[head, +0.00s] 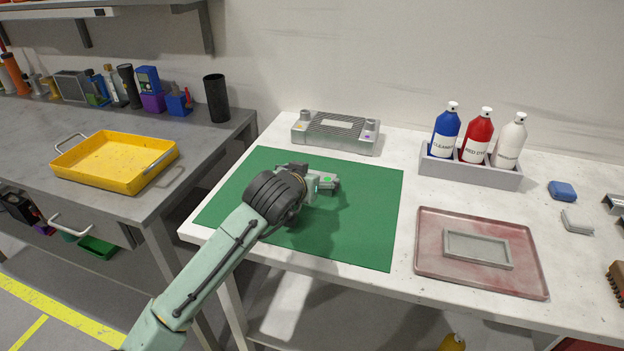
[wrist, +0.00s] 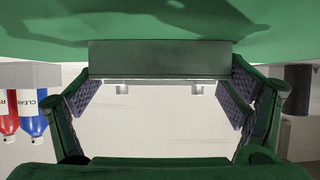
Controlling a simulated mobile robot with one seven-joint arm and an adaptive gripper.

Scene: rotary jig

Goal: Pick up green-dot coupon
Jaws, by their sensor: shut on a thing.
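The green-dot coupon (head: 327,181) is a small grey piece with a green dot, at my gripper's end over the green mat in the head view. In the wrist view the coupon (wrist: 160,58) shows as a dark grey bar spanning the two finger pads. My gripper (head: 322,186) is shut on it, and the fingers (wrist: 162,98) show left and right in the wrist view. My wrist hides part of the gripper in the head view. I cannot tell whether the coupon touches the mat.
The green mat (head: 350,235) lies on the white table. Behind it stands a grey ribbed fixture (head: 335,133). To the right are a bottle rack (head: 470,174) with three bottles and a reddish tray (head: 480,283) holding a grey frame (head: 477,249). A yellow tray (head: 115,160) sits on the left bench.

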